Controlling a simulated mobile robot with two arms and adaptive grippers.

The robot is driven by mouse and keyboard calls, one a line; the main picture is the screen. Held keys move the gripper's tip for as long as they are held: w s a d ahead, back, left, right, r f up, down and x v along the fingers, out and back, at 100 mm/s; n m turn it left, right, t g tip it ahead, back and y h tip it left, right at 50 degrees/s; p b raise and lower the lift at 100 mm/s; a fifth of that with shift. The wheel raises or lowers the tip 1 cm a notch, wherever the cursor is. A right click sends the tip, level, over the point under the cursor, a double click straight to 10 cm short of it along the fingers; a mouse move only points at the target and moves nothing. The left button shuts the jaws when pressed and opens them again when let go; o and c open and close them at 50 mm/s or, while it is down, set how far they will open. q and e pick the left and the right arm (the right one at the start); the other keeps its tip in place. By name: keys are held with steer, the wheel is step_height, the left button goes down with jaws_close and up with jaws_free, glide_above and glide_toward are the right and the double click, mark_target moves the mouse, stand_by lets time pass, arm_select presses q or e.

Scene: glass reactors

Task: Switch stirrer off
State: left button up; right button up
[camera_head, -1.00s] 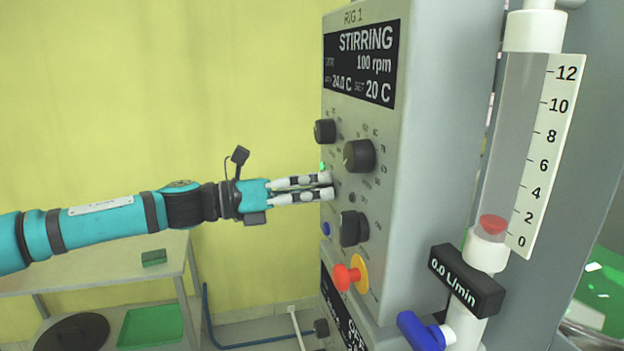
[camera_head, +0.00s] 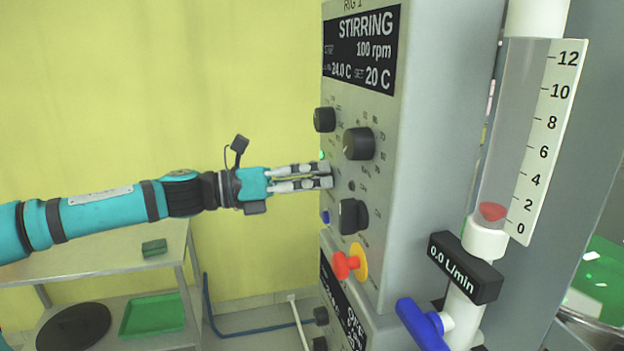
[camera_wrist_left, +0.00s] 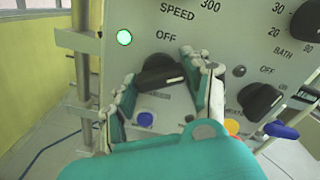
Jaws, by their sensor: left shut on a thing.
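The grey control box (camera_head: 430,130) has a display (camera_head: 362,50) reading STIRRING, 100 rpm, 24.0 C and SET 20 C. My left gripper (camera_head: 329,176) reaches the box's front panel from the left. In the left wrist view its fingers (camera_wrist_left: 158,70) are shut on a black knob (camera_wrist_left: 160,77), one on each side. The knob sits below the words SPEED and OFF; the fingers hide it in the head view. A green lamp (camera_wrist_left: 124,37) glows at its upper left. My right gripper is not in view.
Other black knobs (camera_head: 359,143) (camera_head: 350,216) and a red button (camera_head: 344,265) sit close to the gripper on the panel. A flow tube (camera_head: 510,130) with a 0.0 L/min readout (camera_head: 466,268) stands right. A shelf table (camera_head: 95,272) stands at lower left.

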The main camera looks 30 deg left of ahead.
arm_select(q)
steer(key=n+p, duration=0.1)
steer(key=n, duration=1)
steer(key=shift+n, duration=0.3)
stand_by(0.3)
steer(key=o, duration=1.2)
steer(key=shift+c, duration=0.2)
steer(key=shift+s, duration=0.15)
